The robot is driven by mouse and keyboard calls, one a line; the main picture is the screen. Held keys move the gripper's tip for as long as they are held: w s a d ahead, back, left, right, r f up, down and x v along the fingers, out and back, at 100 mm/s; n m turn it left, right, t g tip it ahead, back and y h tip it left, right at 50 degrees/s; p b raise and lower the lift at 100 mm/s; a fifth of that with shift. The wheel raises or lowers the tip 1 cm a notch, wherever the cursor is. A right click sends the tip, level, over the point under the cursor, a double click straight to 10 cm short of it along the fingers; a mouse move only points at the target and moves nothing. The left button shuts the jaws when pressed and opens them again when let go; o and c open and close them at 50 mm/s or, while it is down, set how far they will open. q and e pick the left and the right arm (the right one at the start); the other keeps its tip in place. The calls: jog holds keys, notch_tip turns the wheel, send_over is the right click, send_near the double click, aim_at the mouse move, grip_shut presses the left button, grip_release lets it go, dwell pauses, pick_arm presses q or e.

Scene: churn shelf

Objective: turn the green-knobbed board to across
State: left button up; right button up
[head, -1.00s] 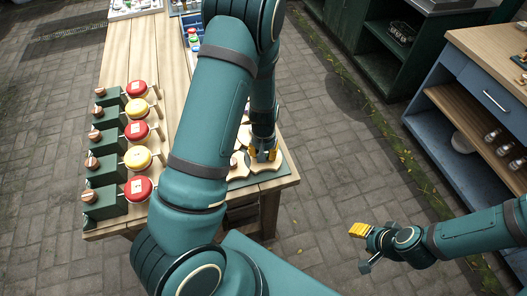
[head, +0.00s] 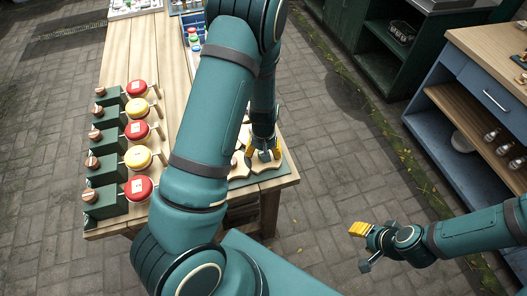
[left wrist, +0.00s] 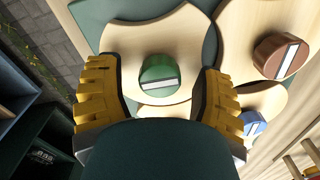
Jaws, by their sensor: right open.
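The green knob (left wrist: 158,72) with a white bar sits on a pale wooden board (left wrist: 185,35) with curved-in edges in the left wrist view. The bar lies nearly level in that picture. In the head view this board (head: 262,166) is at the near right corner of the table, its knob hidden by my gripper. My left gripper (head: 263,151) is over it; in the left wrist view its yellow fingers (left wrist: 157,95) stand open, one on each side of the knob and apart from it. My right gripper (head: 364,246) is open and empty, right of the table.
Boards with a brown knob (left wrist: 282,56) and a blue knob (left wrist: 252,124) lie close beside the green-knobbed one. A row of red and yellow discs on green blocks (head: 104,203) lines the table's left side. A blue shelf unit (head: 440,135) stands at the right.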

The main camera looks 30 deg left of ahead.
pick_arm(q)
jog(key=shift+r, duration=0.15)
notch_tip(320, 180, up, 12)
dwell(0.7)
dwell(0.4)
